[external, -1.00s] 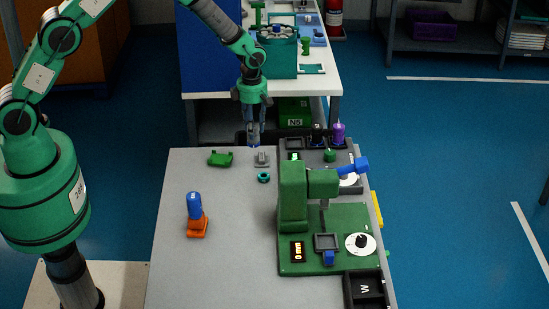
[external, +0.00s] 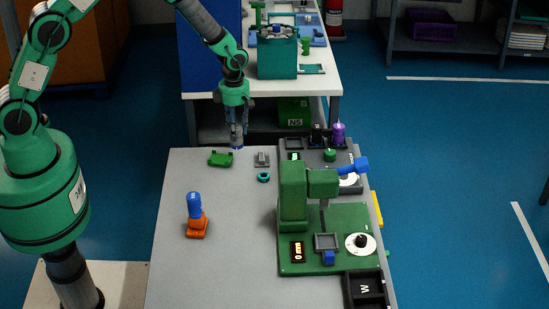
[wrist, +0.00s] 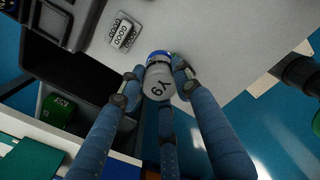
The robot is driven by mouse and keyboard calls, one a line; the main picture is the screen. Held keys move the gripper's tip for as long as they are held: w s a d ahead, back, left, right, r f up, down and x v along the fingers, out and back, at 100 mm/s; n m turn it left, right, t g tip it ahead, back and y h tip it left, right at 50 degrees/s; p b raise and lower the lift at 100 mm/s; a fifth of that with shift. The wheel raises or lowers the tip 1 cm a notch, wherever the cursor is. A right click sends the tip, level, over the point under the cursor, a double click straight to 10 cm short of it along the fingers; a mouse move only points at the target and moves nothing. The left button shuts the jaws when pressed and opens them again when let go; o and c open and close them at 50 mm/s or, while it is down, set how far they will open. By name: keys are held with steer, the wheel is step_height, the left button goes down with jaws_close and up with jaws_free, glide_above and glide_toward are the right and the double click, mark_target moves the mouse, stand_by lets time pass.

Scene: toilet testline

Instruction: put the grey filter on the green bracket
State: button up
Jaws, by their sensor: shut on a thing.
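The grey filter (wrist: 158,83) is a short grey cylinder with a blue end and dark lettering "Y9". My gripper (external: 237,141) is shut on it, with fingers on both sides in the wrist view. In the external view the filter (external: 237,143) shows small at the fingertips, above the far edge of the grey table. The green bracket (external: 220,159) lies near the far left of the table, a little left of and nearer the camera than my gripper.
A grey holder (external: 262,159) marked "GOOD" and a teal ring (external: 264,177) stand right of the bracket. A blue and orange piece (external: 196,215) stands nearer the camera. A green machine (external: 295,205) fills the right side. The table's left and front are mostly clear.

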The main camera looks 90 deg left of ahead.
steer(key=s+d+f, duration=0.1)
steer(key=s+d, duration=0.1)
steer(key=s, duration=0.8)
steer(key=s+d+f, duration=0.1)
steer(key=s+d, duration=0.2)
steer(key=s, duration=0.7)
steer(key=shift+s, duration=0.3)
steer(key=shift+w, duration=0.15)
glide_above(220, 159)
steer(key=shift+w+a+f, duration=0.1)
steer(key=shift+f, duration=0.6)
steer(key=shift+f, duration=1.75)
steer(key=shift+f, duration=0.15)
steer(key=o, duration=1.2)
